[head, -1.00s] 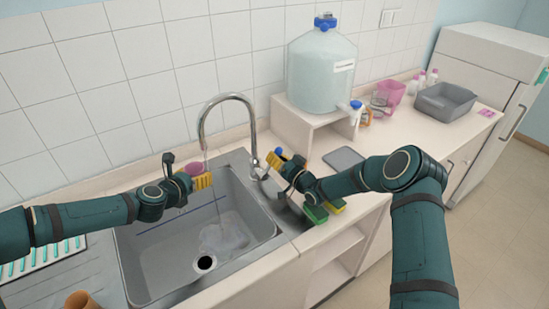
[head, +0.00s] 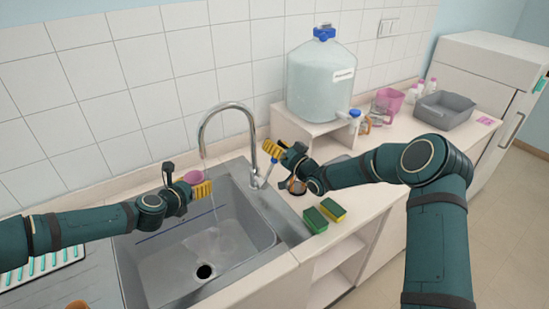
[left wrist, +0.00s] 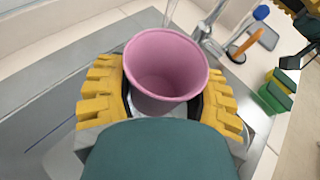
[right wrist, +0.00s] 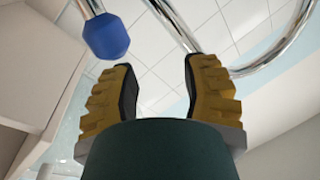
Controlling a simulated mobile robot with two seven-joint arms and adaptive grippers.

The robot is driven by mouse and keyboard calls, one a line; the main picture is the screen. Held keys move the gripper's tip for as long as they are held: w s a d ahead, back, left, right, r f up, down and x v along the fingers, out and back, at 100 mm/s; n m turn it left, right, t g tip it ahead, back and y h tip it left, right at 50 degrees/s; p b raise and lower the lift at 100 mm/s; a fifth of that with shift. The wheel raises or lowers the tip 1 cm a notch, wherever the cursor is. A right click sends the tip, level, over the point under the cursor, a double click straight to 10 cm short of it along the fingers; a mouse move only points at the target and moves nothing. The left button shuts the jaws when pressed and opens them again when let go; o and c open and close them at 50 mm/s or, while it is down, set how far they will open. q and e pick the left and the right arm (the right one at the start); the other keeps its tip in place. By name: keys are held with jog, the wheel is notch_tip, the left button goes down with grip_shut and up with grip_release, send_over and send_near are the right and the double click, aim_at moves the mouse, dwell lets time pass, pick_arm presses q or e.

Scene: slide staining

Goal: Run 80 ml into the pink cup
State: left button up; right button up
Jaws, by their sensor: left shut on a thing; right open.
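The pink cup (head: 190,178) is upright in my left gripper (head: 206,189), which is shut around it over the sink (head: 130,262). It also shows from above in the left wrist view (left wrist: 165,65); I see no clear water level inside. The chrome tap (head: 203,135) has a thin stream (head: 215,208) that shows below the cup's height and passes behind the cup's far rim in the left wrist view. My right gripper (head: 272,151) is open beside the blue-tipped tap lever (right wrist: 107,36); the blue tip is left of its fingers in the right wrist view, not between them.
Green and yellow sponges (head: 315,220) lie on the counter right of the sink. A large water container (head: 320,80) with a spigot stands on a white stand. Behind are a pink jug (head: 389,100) and a grey tub (head: 445,108). A drying rack is at left.

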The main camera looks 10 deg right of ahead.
jog(key=shift+r, duration=0.8)
